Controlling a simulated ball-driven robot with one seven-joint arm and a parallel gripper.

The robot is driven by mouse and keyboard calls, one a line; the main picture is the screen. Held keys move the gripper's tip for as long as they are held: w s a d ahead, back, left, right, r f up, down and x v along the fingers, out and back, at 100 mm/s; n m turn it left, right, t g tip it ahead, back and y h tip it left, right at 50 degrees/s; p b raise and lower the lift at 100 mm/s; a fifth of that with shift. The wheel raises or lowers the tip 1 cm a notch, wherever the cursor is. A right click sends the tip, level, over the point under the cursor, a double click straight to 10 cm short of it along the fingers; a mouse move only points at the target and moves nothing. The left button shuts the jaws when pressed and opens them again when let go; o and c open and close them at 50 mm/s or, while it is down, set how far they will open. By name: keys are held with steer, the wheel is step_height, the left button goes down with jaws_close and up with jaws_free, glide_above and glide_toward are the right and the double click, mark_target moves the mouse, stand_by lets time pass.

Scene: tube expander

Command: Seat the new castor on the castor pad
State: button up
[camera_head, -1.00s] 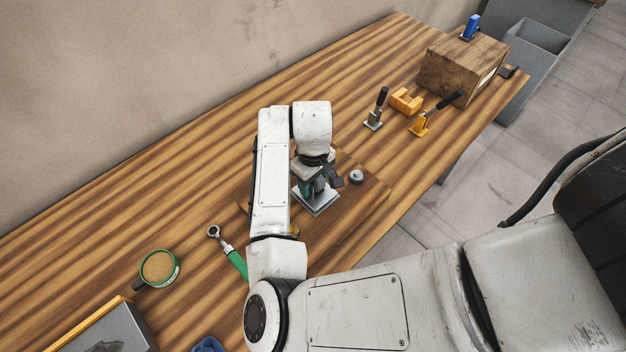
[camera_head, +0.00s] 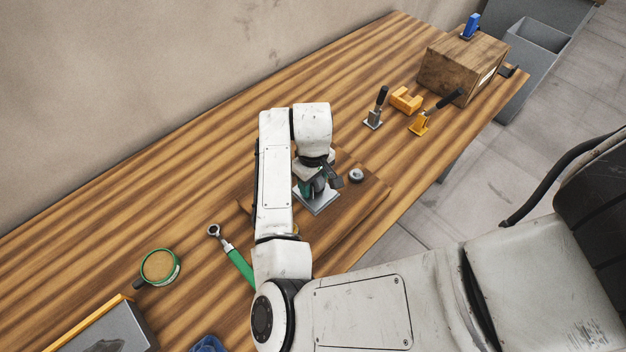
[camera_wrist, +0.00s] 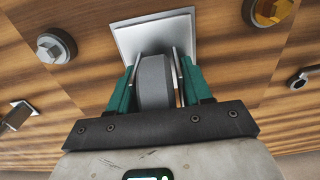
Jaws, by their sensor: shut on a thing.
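My gripper (camera_wrist: 158,85) has green fingers and is shut on the castor (camera_wrist: 153,82), which has a dark grey wheel between metal side plates. A square light metal plate (camera_wrist: 150,33) lies just beyond the wheel in the wrist view. In the head view the plate (camera_head: 322,202) shows below my gripper (camera_head: 318,186) on the wooden board. I cannot tell whether this plate is the castor's own or the pad, or whether they touch. The castor is mostly hidden by my arm in the head view.
A brass hex bolt (camera_wrist: 270,10) is on the other side. A green-handled ratchet (camera_head: 236,259) and a tape roll (camera_head: 160,267) lie left. Toggle clamps (camera_head: 376,110) and a wooden box (camera_head: 455,70) stand at the back right.

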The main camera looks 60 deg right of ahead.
steer(key=shift+f, duration=0.15)
stand_by(0.8)
steer(key=o, duration=1.4)
steer(key=o, duration=0.4)
